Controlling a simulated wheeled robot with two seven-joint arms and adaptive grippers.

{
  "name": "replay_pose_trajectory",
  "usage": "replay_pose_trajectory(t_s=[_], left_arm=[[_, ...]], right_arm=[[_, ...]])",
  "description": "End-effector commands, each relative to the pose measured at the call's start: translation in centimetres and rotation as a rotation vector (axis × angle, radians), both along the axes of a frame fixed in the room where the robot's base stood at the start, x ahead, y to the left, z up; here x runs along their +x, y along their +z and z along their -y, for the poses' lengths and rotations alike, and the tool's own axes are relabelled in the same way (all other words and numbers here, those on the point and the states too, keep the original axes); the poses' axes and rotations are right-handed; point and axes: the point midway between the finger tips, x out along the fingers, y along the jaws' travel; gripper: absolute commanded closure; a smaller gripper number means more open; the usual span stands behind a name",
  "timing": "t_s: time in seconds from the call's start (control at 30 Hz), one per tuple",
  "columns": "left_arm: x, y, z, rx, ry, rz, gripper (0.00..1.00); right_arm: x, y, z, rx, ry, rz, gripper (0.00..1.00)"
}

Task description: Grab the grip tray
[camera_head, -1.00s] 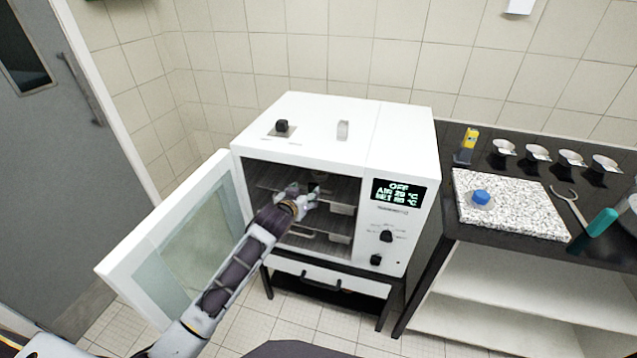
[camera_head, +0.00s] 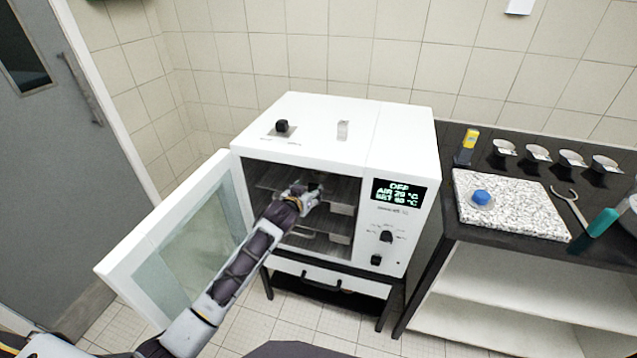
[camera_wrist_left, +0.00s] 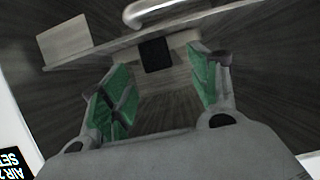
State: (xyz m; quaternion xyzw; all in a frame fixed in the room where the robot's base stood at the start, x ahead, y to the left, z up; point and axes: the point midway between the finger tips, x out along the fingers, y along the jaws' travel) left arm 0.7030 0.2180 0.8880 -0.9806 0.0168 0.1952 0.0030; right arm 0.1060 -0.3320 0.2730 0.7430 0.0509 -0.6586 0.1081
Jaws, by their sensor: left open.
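A pale tray edge with a curved grip handle (camera_head: 300,234) shows low inside the open white oven (camera_head: 285,130). The handle also shows at the top of the left wrist view (camera_wrist_left: 150,12), apart from the fingers. Which piece is the grip tray is not clear. My left gripper (camera_head: 311,190) is inside the oven chamber at upper-shelf height, partly hiding the shelf behind it. My right gripper is not in view.
The oven door (camera_head: 190,235) stands open at the left, beside my left arm. Pale blocks (camera_head: 342,208) sit at the chamber's right. A dark bench (camera_head: 540,253) at right holds a speckled slab (camera_head: 520,205), several small cups and a teal-handled tool (camera_head: 603,222).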

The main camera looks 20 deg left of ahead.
Motion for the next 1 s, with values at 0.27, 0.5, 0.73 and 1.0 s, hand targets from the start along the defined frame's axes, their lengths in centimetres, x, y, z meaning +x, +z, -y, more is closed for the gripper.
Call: replay_pose_trajectory(t_s=[0.27,0.5,0.73,1.0], left_arm=[[2.0,-1.2,0.5,0.000,0.000,0.000,0.39],[3.5,-1.9,0.5,0.001,0.000,0.000,0.39],[3.9,-2.0,0.6,0.001,0.000,0.000,0.39],[3.9,-2.0,0.6,0.001,0.000,0.000,0.39]], right_arm=[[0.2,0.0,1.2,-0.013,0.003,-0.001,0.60],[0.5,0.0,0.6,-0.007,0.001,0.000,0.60],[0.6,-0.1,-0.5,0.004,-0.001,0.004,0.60],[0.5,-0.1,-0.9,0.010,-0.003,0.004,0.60]])
